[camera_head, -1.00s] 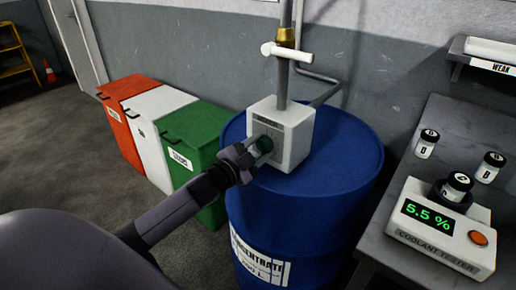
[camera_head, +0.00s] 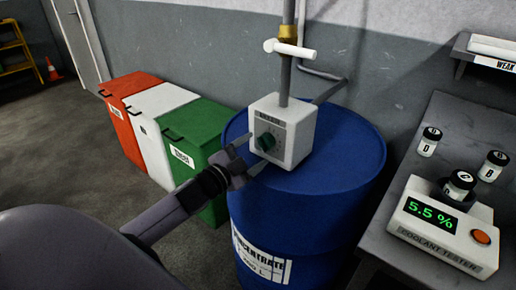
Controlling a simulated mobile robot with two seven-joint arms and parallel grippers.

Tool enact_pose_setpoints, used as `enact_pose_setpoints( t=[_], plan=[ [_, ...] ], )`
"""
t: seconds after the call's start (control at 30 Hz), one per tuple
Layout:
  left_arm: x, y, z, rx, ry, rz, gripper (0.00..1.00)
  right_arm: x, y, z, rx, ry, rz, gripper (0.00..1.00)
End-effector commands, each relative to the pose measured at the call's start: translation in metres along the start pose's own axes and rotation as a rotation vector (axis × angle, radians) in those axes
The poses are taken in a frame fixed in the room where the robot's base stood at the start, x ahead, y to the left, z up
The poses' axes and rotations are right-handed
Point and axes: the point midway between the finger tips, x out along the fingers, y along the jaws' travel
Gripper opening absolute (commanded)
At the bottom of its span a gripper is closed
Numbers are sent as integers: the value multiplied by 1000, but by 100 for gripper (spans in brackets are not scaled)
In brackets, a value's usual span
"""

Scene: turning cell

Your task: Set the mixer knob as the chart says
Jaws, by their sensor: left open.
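The mixer is a white box (camera_head: 293,143) on top of the blue concentrate drum (camera_head: 340,185). Its green knob (camera_head: 265,142) is on the front face, with small dial marks around it that are too small to read. My left gripper (camera_head: 246,157) is open, just left of and below the knob, with its fingers pointing at it and a gap between. The coolant tester (camera_head: 440,228) on the right bench reads 5.5 % in green, with a vial marked C (camera_head: 459,185) on it. No chart is clearly visible. My right gripper is not in view.
Two more vials, one marked D (camera_head: 428,142) and another (camera_head: 492,166), stand on the grey bench (camera_head: 455,125). A pipe with a white valve handle (camera_head: 290,49) rises from the mixer. Red, white and green bins (camera_head: 190,150) stand left of the drum. A shelf labelled WEAK is upper right.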

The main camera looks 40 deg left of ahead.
Motion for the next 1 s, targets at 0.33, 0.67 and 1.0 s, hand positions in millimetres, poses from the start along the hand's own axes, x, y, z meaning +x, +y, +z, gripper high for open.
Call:
enact_pose_setpoints(
  t=[0.33,0.67,1.0],
  plan=[
    [-33,0,0,1,-1,1,73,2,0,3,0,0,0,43],
    [-37,0,0,1,-1,1,73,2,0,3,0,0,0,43],
    [-37,1,0,-1,-2,2,73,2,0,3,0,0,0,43]
  ],
)
